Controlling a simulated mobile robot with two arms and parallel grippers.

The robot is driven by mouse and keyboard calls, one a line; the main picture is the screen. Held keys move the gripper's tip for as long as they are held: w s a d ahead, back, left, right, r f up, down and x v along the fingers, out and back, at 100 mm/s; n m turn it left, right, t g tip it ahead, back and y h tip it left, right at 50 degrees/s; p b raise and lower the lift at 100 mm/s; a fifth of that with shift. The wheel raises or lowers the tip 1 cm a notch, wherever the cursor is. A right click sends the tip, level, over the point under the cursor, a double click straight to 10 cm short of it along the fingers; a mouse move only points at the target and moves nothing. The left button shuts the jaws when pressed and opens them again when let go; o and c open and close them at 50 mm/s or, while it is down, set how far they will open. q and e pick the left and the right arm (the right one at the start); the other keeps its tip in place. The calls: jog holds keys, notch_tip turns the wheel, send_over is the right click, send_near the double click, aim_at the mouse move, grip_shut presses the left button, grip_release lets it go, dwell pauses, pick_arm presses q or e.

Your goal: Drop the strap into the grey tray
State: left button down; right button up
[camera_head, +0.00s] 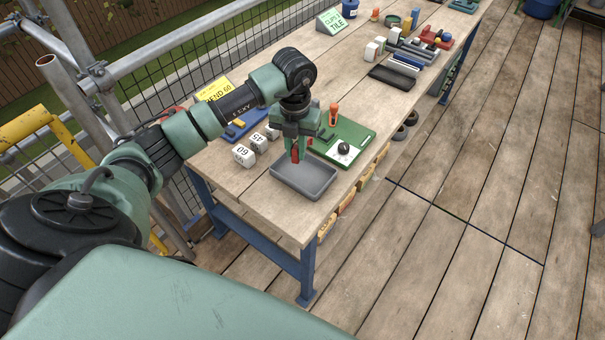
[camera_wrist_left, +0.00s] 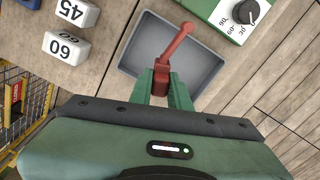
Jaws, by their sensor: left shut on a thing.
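The grey tray (camera_head: 308,183) is a shallow rectangular tray near the front end of the wooden workbench. My left gripper (camera_head: 297,153) points down above the tray and is shut on a red strap (camera_head: 295,156). In the left wrist view the red strap (camera_wrist_left: 178,44) sticks out from between the green fingers (camera_wrist_left: 167,84), with a bent upper end, over the inside of the grey tray (camera_wrist_left: 206,75). The tray looks empty apart from what the strap and fingers cover. My right gripper is not in view.
A green board (camera_head: 343,141) with a black knob and an orange-handled item stands just behind the tray. White number blocks (camera_head: 244,155) are to its left. A black tray (camera_head: 392,77) and several tools lie farther along the bench.

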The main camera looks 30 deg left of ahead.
pick_arm(q)
jog(key=c, duration=1.3)
grip_release()
jog(key=shift+o, duration=0.2)
notch_tip(320, 180, up, 8)
jog(key=shift+f+b, duration=0.1)
jog(key=shift+b, duration=0.7)
